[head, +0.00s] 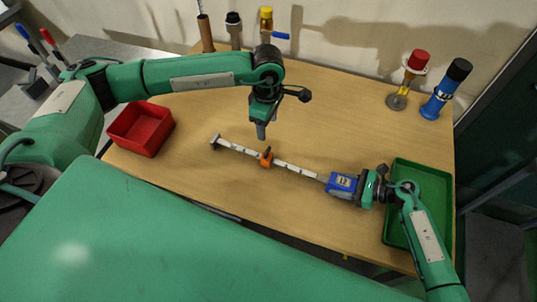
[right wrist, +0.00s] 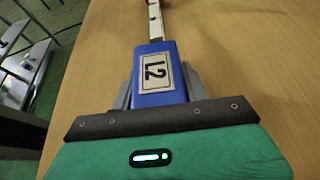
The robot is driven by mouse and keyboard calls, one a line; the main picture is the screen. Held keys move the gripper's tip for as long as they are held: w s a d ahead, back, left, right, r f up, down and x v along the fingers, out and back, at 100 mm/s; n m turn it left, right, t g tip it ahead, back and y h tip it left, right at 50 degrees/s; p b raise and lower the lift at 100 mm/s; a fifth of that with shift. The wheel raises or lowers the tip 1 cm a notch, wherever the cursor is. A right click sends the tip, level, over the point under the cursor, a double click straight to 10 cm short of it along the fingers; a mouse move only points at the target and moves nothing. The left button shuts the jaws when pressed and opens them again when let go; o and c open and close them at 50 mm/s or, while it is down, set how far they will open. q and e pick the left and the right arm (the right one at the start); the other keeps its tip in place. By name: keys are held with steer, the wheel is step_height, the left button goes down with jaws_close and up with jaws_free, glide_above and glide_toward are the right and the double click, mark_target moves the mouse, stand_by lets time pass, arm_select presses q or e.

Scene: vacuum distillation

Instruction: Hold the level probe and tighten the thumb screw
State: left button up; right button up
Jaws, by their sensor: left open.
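The level probe is a long white rod (head: 295,169) with dark marks, lying level across the table, with a blue handle (head: 342,185) at its right end. The handle's label reads L2 in the right wrist view (right wrist: 155,75). An orange collar (head: 267,160) sits mid-rod, with a dark thumb screw (head: 267,151) on top. My right gripper (head: 362,187) is shut on the blue handle, one finger along each side. My left gripper (head: 261,131) points down, open and empty, above and slightly left of the collar, apparently not touching it.
A red bin (head: 141,128) stands at the left and a green tray (head: 437,178) at the right, beside my right arm. A red-capped stand (head: 408,80) and a blue bottle (head: 446,88) stand at the back right. Several tools stand along the back edge. The table's middle is otherwise clear.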

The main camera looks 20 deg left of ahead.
steer(key=o, duration=0.4)
steer(key=shift+o, duration=0.2)
steer(key=shift+d, duration=0.1)
steer(key=v, duration=1.1)
steer(key=shift+d+r, duration=0.15)
steer(key=shift+d, duration=0.25)
steer(key=shift+o, duration=0.4)
steer(key=b+v, duration=0.3)
steer(key=v, duration=0.6)
steer(key=shift+r, duration=0.2)
